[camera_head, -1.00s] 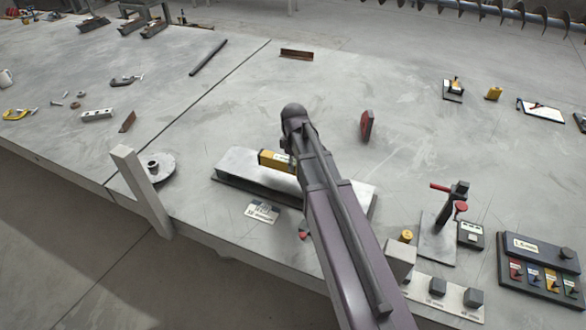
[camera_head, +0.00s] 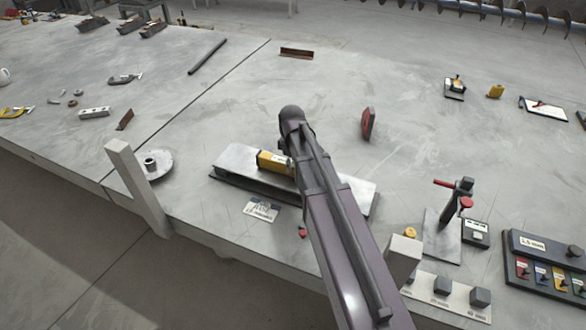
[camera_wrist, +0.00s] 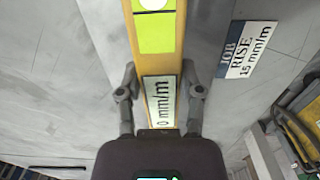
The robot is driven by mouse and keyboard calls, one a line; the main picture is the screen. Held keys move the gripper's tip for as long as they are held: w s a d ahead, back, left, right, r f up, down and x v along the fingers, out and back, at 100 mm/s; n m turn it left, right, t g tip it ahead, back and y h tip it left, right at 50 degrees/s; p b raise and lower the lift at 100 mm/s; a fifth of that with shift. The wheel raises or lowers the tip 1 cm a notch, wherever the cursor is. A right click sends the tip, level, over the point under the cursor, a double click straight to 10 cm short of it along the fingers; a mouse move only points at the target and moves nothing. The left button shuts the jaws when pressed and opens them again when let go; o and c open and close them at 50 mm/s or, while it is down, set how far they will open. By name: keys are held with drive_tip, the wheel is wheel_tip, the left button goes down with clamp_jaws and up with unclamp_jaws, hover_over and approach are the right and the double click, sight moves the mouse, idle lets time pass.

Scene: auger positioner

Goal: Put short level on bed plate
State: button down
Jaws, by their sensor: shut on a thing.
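The short level is a yellow bar (camera_head: 273,161) with a white label. In the wrist view the level (camera_wrist: 157,40) shows a green vial window and a plate reading "0 mm/m". My gripper (camera_wrist: 160,80) is shut on the level, with one finger on each side. The bed plate (camera_head: 350,186) is a long light-grey slab on a darker base. The level is over the left-middle part of the plate, roughly along its length. Whether it touches the plate cannot be told. My arm hides the plate's middle and most of the gripper in the head view.
A "JOB RISE 15 mm/m" card (camera_wrist: 247,49) lies beside the plate, at its front in the head view. A round flanged part (camera_head: 152,165) and a grey post (camera_head: 138,187) stand left. A red-handled stand (camera_head: 448,215) and a block tray (camera_head: 545,265) are right.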

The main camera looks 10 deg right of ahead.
drive_tip(key=shift+f, duration=0.25)
drive_tip(key=shift+c, duration=1.3)
unclamp_jaws()
drive_tip(key=shift+r, duration=0.2)
wheel_tip(320, 180, up, 12)
drive_tip(key=p, duration=1.2)
drive_tip(key=shift+s, duration=0.1)
drive_tip(key=s+m, duration=1)
drive_tip(key=s, duration=0.5)
drive_tip(key=shift+s+d+m, duration=0.15)
drive_tip(key=shift+s+m, duration=0.2)
drive_tip(key=shift+m, duration=0.05)
